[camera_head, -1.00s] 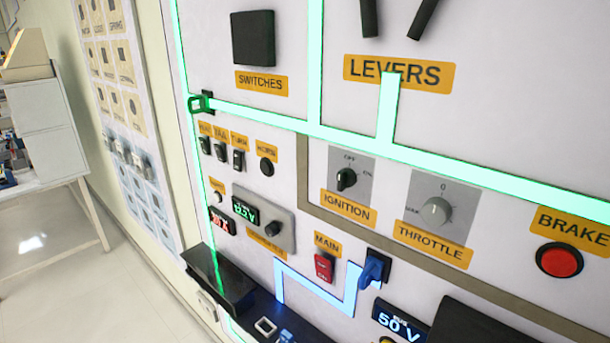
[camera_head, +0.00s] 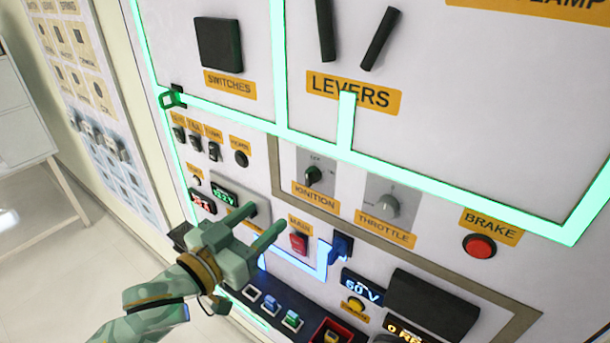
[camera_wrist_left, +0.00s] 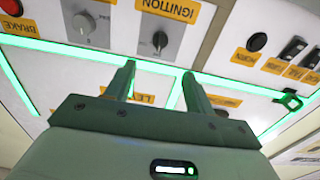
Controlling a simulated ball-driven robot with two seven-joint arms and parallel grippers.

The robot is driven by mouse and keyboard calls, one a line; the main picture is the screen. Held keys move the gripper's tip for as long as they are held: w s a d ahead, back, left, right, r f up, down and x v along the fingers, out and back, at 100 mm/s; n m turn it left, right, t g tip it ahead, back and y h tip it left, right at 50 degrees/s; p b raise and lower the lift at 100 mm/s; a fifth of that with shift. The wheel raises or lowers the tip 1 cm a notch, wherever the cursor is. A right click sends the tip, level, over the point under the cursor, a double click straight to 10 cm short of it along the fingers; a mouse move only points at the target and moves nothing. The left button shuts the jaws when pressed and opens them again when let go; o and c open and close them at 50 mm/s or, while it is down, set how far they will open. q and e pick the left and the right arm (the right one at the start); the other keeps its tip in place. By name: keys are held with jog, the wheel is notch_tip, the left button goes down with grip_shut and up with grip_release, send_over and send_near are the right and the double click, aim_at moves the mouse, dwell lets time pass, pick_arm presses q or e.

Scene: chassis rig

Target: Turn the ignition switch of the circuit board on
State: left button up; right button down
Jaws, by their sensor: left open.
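The ignition switch (camera_head: 313,176) is a black rotary knob on a grey plate, above its orange IGNITION label (camera_head: 316,198). Its exact pointer direction is too small to tell. In the left wrist view the knob (camera_wrist_left: 160,40) shows upside down, beyond the fingertips. My left gripper (camera_head: 271,214) is green, open and empty. It is in front of the panel, below and left of the ignition knob, apart from it. In the left wrist view its two fingers (camera_wrist_left: 159,69) are spread, with the knob between their lines. My right gripper is not in view.
The throttle knob (camera_head: 383,206) sits right of the ignition, and the red brake button (camera_head: 479,246) is farther right. The red main switch (camera_head: 299,243) and blue plug (camera_head: 341,249) are below. Levers (camera_head: 378,39) stick out above. A dark ledge with small plugs runs along the bottom.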

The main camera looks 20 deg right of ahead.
aim_at(307, 181)
pick_arm(q)
jog(key=p+x, duration=0.1)
jog(key=x, duration=1.3)
jog(key=shift+a, duration=0.1)
jog(key=shift+c, duration=0.3)
jog(key=c, duration=0.9)
